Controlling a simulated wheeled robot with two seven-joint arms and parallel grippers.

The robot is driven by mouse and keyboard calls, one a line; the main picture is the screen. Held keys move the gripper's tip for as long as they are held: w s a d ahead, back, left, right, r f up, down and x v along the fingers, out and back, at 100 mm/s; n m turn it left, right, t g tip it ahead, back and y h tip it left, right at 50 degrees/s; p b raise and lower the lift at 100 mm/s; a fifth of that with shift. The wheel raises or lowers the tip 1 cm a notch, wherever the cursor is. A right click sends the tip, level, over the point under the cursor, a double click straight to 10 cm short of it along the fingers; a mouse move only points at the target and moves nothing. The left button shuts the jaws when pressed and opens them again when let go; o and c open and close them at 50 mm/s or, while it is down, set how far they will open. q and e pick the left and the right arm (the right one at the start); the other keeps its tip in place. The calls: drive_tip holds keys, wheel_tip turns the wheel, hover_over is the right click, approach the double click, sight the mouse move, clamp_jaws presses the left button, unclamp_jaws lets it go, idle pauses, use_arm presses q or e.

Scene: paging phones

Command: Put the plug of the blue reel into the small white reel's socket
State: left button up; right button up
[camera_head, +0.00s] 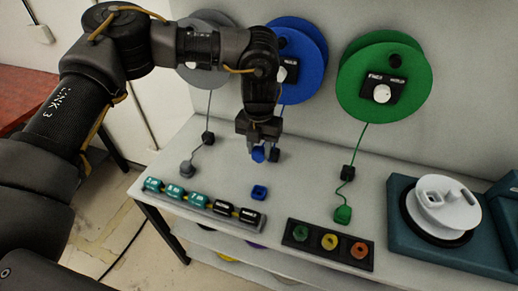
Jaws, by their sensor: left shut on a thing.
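The blue reel (312,46) hangs on the back panel, partly hidden behind my left arm. My left gripper (258,147) points down below it, shut on a small blue plug (258,155). The plug is above the white table; the gap is hard to judge. A small dark block (275,155) shows just right of the plug. The small white reel (446,207) lies on a teal base at the right, with socket openings in its top. My left gripper is well left of it. My right gripper is not in view.
The green reel (410,72) has a green plug (342,214) on the table; the grey reel (207,78) has a grey plug (187,169). A teal-and-black block row (202,203) and a colored-button strip (329,243) line the front.

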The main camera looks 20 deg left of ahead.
use_arm(q)
drive_tip(key=shift+r+p, duration=1.85)
drive_tip(key=shift+r, duration=1.15)
drive_tip(key=shift+d, duration=0.25)
drive_tip(key=d+p, duration=0.2)
drive_tip(key=d, duration=1.9)
drive_tip(key=shift+d, duration=0.35)
drive_tip(key=shift+w, duration=0.1)
